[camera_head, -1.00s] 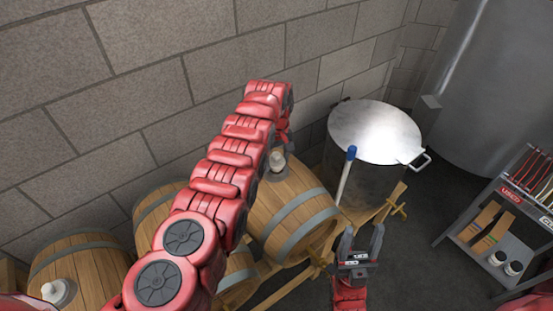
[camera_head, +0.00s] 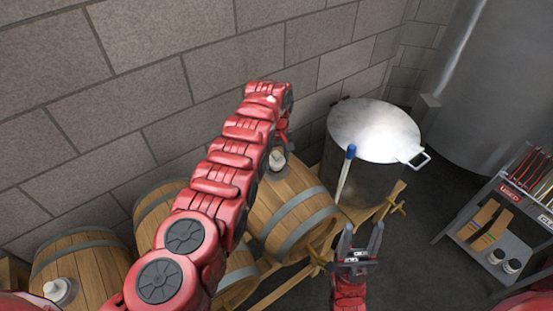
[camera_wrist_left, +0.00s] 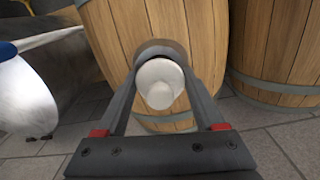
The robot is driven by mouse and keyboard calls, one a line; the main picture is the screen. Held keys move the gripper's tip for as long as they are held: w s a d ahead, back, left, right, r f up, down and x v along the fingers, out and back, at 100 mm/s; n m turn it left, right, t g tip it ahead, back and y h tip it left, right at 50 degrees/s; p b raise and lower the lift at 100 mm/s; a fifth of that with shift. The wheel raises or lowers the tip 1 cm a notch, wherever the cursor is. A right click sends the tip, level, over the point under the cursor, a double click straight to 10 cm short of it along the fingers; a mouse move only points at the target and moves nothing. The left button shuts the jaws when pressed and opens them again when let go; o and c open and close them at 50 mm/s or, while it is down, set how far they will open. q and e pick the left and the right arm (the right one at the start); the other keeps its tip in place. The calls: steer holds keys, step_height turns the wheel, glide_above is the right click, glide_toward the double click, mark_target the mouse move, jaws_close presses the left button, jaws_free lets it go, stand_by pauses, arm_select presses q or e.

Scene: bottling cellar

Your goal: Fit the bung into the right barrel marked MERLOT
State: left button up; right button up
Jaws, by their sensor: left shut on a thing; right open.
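My left gripper (camera_wrist_left: 162,78) is shut on a pale, rounded bung (camera_wrist_left: 160,84), seen from its end in the left wrist view. A brownish ring shows just behind it, against a wooden barrel (camera_wrist_left: 112,35). In the head view the bung (camera_head: 277,158) is at the top of the rightmost barrel (camera_head: 285,212), partly behind my left arm. I cannot tell how deep it sits. No MERLOT marking is readable. My right gripper (camera_head: 358,246) is open and empty, in front of that barrel's right side.
More barrels (camera_head: 85,262) stand to the left, one with a white fitting (camera_head: 60,290) on top. A steel pot (camera_head: 372,135) with a blue-tipped rod (camera_head: 347,175) before it is at right. A shelf cart (camera_head: 505,220) stands far right, and grey floor (camera_head: 420,240) lies clear between.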

arm_select(q)
steer(key=shift+f+b, duration=0.75)
steer(key=shift+b, duration=0.05)
stand_by(0.7)
